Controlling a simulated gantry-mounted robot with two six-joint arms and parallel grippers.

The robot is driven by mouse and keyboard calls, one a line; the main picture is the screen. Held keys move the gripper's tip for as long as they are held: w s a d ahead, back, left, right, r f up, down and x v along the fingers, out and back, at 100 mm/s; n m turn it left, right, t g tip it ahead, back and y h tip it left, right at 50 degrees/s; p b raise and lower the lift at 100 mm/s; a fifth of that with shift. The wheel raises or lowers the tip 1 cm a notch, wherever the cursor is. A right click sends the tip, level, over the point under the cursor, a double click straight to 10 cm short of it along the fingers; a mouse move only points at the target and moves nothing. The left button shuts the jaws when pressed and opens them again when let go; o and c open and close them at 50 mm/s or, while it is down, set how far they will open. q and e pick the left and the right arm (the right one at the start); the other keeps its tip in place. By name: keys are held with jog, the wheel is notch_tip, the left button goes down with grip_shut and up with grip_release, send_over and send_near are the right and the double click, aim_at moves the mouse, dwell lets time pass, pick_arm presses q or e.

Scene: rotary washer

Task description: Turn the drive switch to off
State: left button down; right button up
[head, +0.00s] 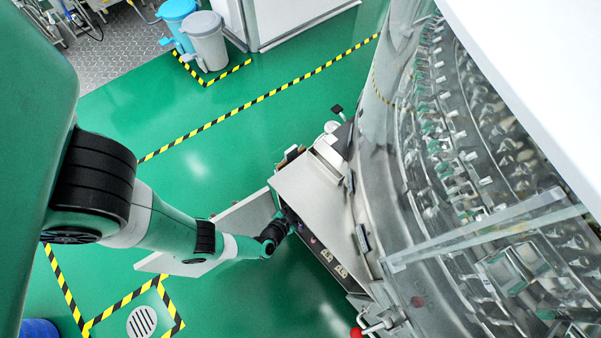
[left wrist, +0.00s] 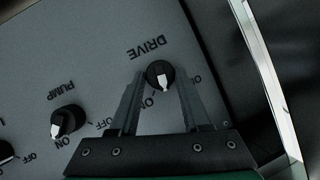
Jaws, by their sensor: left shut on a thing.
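The drive switch (left wrist: 158,74) is a round black knob with a white pointer on a grey panel, under an upside-down DRIVE label in the left wrist view. Its pointer aims down in the picture, between the ON mark at lower left and a partly hidden mark at right, nearer ON. My left gripper (left wrist: 160,79) is shut on the knob, one finger on each side. In the head view my left gripper (head: 284,220) is at the front of the control box (head: 312,190), where the knob is hidden. My right gripper is not in view.
The pump knob (left wrist: 68,121) is left of the drive switch, with another knob (left wrist: 5,152) at the picture edge. The rotary washer (head: 440,180) stands right of the box. An open panel door (head: 245,215) lies beside my left arm.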

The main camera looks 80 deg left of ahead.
pick_arm(q)
jog(key=shift+c, duration=1.8)
grip_release()
jog(key=p+v, duration=0.6)
jog(key=v, duration=0.5)
jog(key=shift+s+d, duration=0.2)
jog(key=shift+r, duration=0.15)
